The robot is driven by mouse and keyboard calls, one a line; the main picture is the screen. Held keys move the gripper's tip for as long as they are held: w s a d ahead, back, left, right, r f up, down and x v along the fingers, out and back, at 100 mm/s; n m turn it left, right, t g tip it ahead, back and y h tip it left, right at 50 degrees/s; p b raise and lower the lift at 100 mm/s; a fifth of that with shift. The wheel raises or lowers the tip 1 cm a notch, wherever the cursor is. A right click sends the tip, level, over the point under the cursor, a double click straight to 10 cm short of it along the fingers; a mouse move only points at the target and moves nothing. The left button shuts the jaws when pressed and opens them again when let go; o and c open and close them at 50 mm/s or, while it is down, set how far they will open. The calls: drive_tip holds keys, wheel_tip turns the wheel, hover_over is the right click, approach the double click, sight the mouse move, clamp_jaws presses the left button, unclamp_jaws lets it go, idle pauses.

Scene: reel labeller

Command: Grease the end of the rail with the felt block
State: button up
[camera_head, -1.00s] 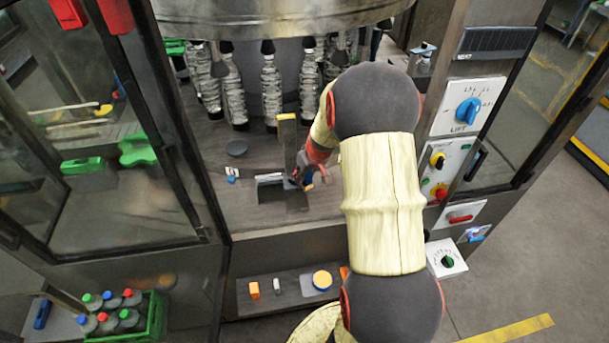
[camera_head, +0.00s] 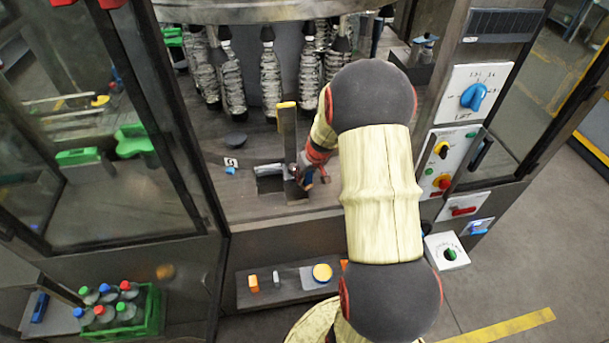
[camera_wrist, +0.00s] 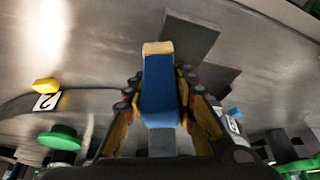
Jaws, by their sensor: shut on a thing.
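The felt block shows in the wrist view as a blue body (camera_wrist: 159,92) with a tan end (camera_wrist: 158,48) pointing away from me. My gripper (camera_wrist: 160,112) is shut on the blue body, with a finger on each side. In the head view my gripper (camera_head: 305,178) is low over the machine deck, partly hidden by my arm. Just left of it stands an upright grey bar with a yellow top (camera_head: 287,105), beside a dark opening (camera_head: 270,178). A flat grey bar (camera_wrist: 192,33) lies beyond the tan end; I cannot tell whether this is the rail or whether they touch.
Bottles (camera_head: 270,80) hang under the round carousel (camera_head: 265,8) behind. A dark disc (camera_head: 236,140) and a numbered plate (camera_head: 231,162) are on the deck. A control panel with a lift dial (camera_head: 474,96) stands right. A green bottle crate (camera_head: 150,310) is lower left.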

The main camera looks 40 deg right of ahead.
drive_tip(key=shift+f+b, duration=1)
drive_tip(key=shift+b, duration=0.2)
idle(0.3)
drive_tip(key=shift+w+a+r+p, duration=0.15)
drive_tip(key=shift+w+a, duration=0.15)
drive_tip(key=shift+a, duration=0.25)
drive_tip(key=shift+w+a+p, duration=0.15)
drive_tip(key=shift+w+a, duration=0.1)
drive_tip(key=shift+a, duration=0.25)
drive_tip(key=shift+w+a+r+p, duration=0.1)
drive_tip(key=shift+w+a+p, duration=0.05)
drive_tip(key=shift+w+a, duration=0.45)
drive_tip(key=shift+w+a+r+p, duration=0.15)
drive_tip(key=shift+w+a, duration=0.25)
drive_tip(key=shift+a, duration=0.4)
drive_tip(key=shift+w+a+f+p, duration=0.1)
drive_tip(key=shift+w+a+p, duration=0.1)
drive_tip(key=shift+w+a, duration=0.4)
drive_tip(key=shift+s+b, duration=0.15)
drive_tip(key=shift+b, duration=0.3)
